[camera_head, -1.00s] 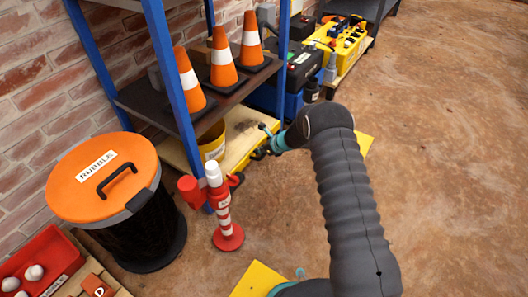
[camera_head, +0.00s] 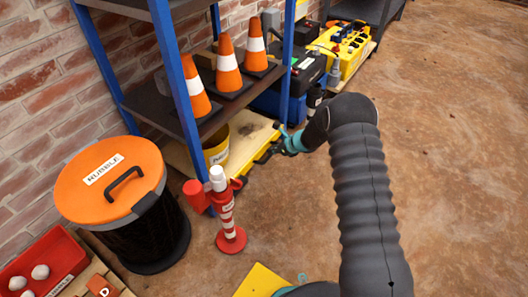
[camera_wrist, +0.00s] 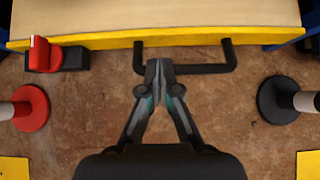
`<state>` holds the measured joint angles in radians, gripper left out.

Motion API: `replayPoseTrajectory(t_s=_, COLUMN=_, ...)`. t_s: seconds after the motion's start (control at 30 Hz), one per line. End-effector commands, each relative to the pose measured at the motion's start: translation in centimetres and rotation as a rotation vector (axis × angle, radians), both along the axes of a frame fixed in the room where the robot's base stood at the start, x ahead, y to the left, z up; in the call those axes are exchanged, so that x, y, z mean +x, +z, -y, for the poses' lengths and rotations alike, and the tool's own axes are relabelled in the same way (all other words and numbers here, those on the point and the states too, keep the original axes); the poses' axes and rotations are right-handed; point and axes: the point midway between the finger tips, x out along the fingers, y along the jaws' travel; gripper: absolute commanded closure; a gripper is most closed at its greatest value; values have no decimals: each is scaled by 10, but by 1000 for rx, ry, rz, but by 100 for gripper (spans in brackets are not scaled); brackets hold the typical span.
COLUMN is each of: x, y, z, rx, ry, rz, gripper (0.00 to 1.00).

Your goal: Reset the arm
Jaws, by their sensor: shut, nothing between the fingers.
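My gripper (camera_wrist: 159,70) is shut and empty in the wrist view, its fingertips together over the floor. It appears close to a black bar handle (camera_wrist: 205,69) on the yellow front edge of a wooden lower shelf (camera_wrist: 160,14); I cannot tell whether they touch. In the head view my grey ribbed arm reaches from the lower right toward the blue-posted shelf unit (camera_head: 176,80), and my gripper (camera_head: 280,150) is small and partly hidden beside the lower shelf's yellow edge.
A red-and-white post (camera_head: 228,215) stands on the floor left of my arm. A bin with an orange lid (camera_head: 90,190) stands by the brick wall. Orange cones (camera_head: 228,65) stand on the shelf. A black-based post (camera_wrist: 280,100) shows at right. Open floor lies to the right (camera_head: 460,140).

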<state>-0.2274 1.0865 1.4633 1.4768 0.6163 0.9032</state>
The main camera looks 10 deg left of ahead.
Motion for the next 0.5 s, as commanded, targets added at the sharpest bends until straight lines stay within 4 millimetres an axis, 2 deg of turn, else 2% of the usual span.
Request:
replayPoseTrajectory(t_s=0.03, x=-2, y=8, z=6, rx=-1, ry=-1, rz=-1, gripper=100)
replayPoseTrajectory(t_s=0.2, x=-6, y=18, z=15, rx=-1, ry=2, rz=-3, gripper=100)
replayPoseTrajectory(t_s=0.5, x=-9, y=19, z=17, rx=-5, ry=15, rz=5, gripper=100)
